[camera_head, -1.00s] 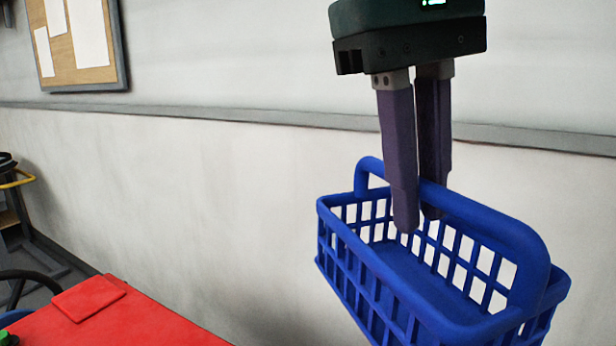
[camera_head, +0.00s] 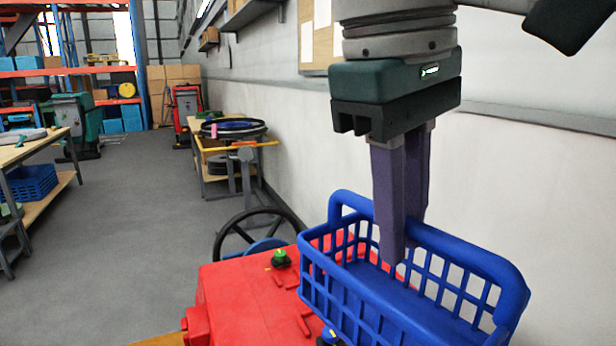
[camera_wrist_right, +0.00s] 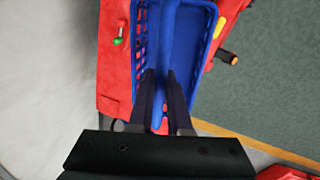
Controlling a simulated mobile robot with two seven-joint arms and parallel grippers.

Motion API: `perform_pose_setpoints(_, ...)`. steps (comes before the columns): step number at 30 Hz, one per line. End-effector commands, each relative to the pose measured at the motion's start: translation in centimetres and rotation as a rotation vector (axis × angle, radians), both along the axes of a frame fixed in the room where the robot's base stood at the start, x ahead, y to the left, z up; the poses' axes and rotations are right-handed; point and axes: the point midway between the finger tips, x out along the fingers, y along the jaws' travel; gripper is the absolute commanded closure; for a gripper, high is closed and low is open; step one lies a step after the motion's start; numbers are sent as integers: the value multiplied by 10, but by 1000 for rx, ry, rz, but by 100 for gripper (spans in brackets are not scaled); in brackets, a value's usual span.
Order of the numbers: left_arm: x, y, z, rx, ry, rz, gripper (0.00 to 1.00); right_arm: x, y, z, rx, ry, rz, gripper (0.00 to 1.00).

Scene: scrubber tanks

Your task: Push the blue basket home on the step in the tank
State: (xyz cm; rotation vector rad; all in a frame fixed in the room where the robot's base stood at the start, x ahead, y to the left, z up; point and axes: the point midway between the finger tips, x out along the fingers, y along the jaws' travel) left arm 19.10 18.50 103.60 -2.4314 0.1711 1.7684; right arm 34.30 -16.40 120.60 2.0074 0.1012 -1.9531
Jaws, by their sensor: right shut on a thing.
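The blue basket (camera_head: 400,300) hangs from my right gripper (camera_head: 397,250) in the head view. The gripper is shut on the basket's handle, with its purple-grey fingers reaching down to either side of it. The basket looks empty and roughly level, above and beside the red scrubber machine (camera_head: 250,300). In the right wrist view the basket (camera_wrist_right: 195,45) lies over the red body (camera_wrist_right: 115,70), between the fingertips (camera_wrist_right: 160,80) and beyond. The tank opening and its step do not show clearly; the basket may hide them. My left gripper is not in view.
A pale wall (camera_head: 290,120) runs close along the right side. A black steering wheel (camera_head: 258,235) and a green knob (camera_head: 281,258) are on the machine's far side. A cart (camera_head: 235,150) stands by the wall, a workbench (camera_head: 40,150) at left. Open grey floor (camera_head: 140,220) lies between.

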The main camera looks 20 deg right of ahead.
Motion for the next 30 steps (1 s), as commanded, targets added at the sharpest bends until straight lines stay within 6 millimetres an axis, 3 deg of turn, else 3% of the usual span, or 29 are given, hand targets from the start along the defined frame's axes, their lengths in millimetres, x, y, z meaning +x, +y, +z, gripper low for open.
perform_pose_setpoints(11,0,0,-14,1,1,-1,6,12,-5,-93,8,5,567,100)
perform_pose_setpoints(19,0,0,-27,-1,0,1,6,10,-32,-175,7,2,1120,100)
perform_pose_setpoints(21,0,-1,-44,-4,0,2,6,7,-41,-207,3,1,1249,100)
perform_pose_setpoints(22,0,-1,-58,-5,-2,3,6,7,-43,-225,0,-1,1289,100)
perform_pose_setpoints(24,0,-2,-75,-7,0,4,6,8,-44,-243,-4,-8,1330,100)
perform_pose_setpoints(30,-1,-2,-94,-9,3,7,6,8,-45,-264,-6,-9,1355,100)
